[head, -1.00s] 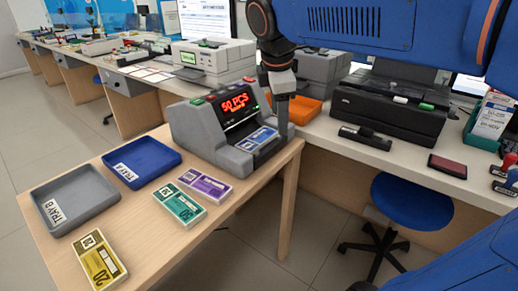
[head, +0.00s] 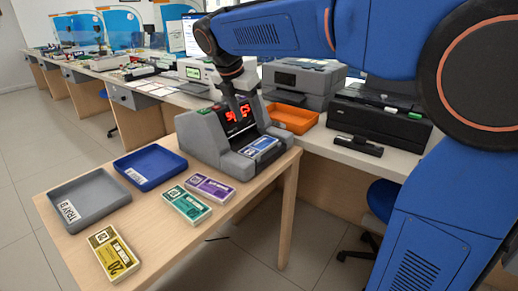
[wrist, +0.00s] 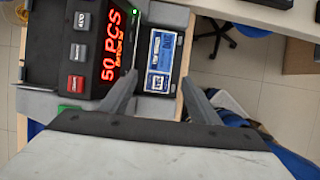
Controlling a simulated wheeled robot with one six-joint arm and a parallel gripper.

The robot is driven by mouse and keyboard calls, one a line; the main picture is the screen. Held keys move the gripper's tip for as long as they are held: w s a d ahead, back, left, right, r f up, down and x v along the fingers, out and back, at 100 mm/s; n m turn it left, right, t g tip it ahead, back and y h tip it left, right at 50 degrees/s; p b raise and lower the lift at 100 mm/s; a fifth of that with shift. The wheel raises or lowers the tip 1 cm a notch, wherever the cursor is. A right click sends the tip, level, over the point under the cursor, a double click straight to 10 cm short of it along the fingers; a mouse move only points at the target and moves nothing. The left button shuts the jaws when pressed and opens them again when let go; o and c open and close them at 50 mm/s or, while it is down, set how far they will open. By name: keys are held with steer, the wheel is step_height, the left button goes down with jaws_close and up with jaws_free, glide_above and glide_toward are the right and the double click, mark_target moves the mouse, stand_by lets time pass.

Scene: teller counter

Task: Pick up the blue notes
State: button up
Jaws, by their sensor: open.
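The blue notes (head: 259,147) lie as a flat bundle in the front pocket of the grey note counter (head: 205,139). In the wrist view the blue notes (wrist: 160,62) lie ahead of and between my two fingertips, beside the red "50 PCS" display. My gripper (wrist: 163,85) is open and empty, with one finger on each side of the line to the bundle. In the head view my gripper (head: 240,107) is over the counter's display, pointing down, and partly hides the red digits. I cannot tell its exact height above the notes.
A blue tray (head: 150,182) and a grey tray (head: 90,226) stand at the left of the wooden table. Purple notes (head: 210,187), green notes (head: 186,205) and yellow notes (head: 112,254) lie near its front. An orange tray (head: 291,131) and printers stand behind.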

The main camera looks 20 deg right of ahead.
mark_target(259, 146)
steer(key=x, duration=1.1)
steer(key=shift+s+f, duration=0.1)
steer(key=shift+f, duration=0.25)
steer(key=shift+c, duration=0.3)
steer(key=c, duration=0.8)
steer(key=shift+r, duration=0.1)
steer(key=shift+c, duration=0.2)
